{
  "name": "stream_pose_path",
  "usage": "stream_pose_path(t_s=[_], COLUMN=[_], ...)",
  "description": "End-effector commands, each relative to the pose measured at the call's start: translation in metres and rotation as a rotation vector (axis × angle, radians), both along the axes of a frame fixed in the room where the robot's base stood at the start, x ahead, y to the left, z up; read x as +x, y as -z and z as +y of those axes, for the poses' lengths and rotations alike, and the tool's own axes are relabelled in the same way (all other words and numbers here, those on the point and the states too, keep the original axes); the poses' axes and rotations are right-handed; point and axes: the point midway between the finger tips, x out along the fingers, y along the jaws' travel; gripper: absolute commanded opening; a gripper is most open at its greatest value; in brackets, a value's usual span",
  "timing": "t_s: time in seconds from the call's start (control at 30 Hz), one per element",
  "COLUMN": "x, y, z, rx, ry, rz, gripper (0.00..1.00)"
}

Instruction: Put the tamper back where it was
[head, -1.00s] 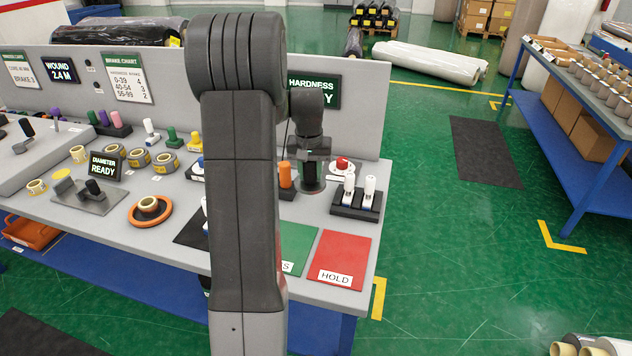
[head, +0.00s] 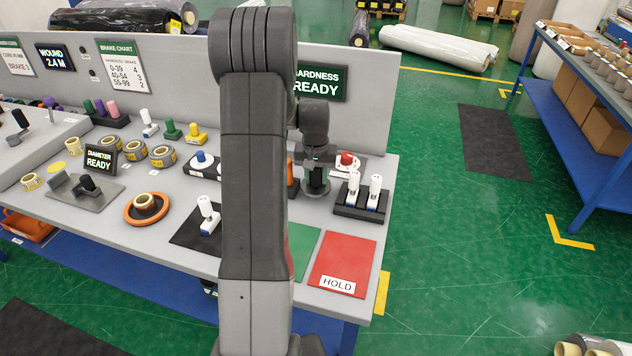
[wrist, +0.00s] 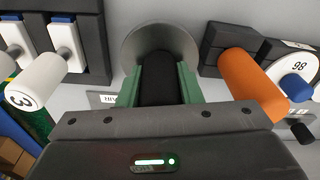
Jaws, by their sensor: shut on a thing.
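My gripper (wrist: 160,85) is shut on the upright black handle of the tamper (wrist: 158,80). The green fingers stand on either side of the handle. A round grey disc (wrist: 140,45) shows at the handle's far end, over the grey bench top; I cannot tell whether it touches. In the head view my gripper (head: 316,180) is low over the bench, between the orange-handled tool and the rack of white-handled tools. My arm hides part of the bench in the head view.
An orange-handled tool (wrist: 252,85) in a black block is close on the right in the wrist view. White-handled tools (wrist: 40,80) in a black rack (head: 360,206) are on the left there. A red button (head: 347,158) is behind. The red HOLD mat (head: 343,258) is clear.

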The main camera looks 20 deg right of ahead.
Motion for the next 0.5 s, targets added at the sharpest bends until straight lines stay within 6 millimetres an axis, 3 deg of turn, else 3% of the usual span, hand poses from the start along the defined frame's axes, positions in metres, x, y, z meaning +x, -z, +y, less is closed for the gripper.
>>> stream_pose_path(t_s=[0.2, 0.5], x=[0.0, 0.0], y=[0.026, 0.029], z=[0.0, 0.0], rx=[0.0, 0.0], ry=[0.0, 0.0], rz=[0.0, -0.001], gripper=[0.0, 0.0])
